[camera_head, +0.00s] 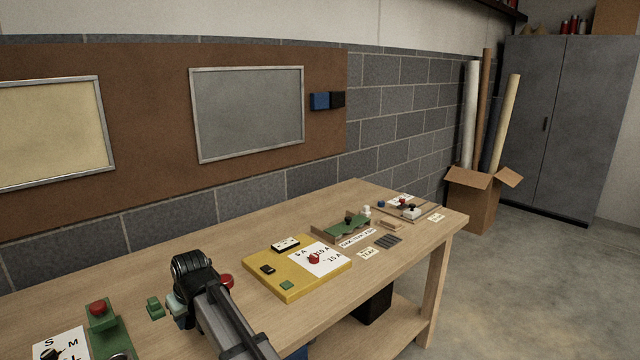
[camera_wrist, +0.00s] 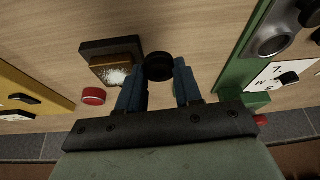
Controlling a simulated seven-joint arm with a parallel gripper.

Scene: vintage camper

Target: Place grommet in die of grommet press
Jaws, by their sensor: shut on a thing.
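My gripper (camera_wrist: 159,88) points down over the workbench, its two blue fingers closed on a small black round piece (camera_wrist: 158,66), apparently the grommet. In the head view my gripper (camera_head: 178,305) is seen from behind, and the piece is hidden. A green device with a round metal part (camera_wrist: 270,42), probably the grommet press, stands to the right in the wrist view, apart from the held piece. In the head view this green device (camera_head: 112,335) is at the lower left with a red knob on top. I cannot make out its die clearly.
A dark block with a brown pad (camera_wrist: 118,70) and a red button (camera_wrist: 93,96) lie close left of my fingers in the wrist view. A yellow board (camera_head: 297,270) is right of my gripper in the head view. Bare wood (camera_wrist: 195,25) separates the held piece and green device.

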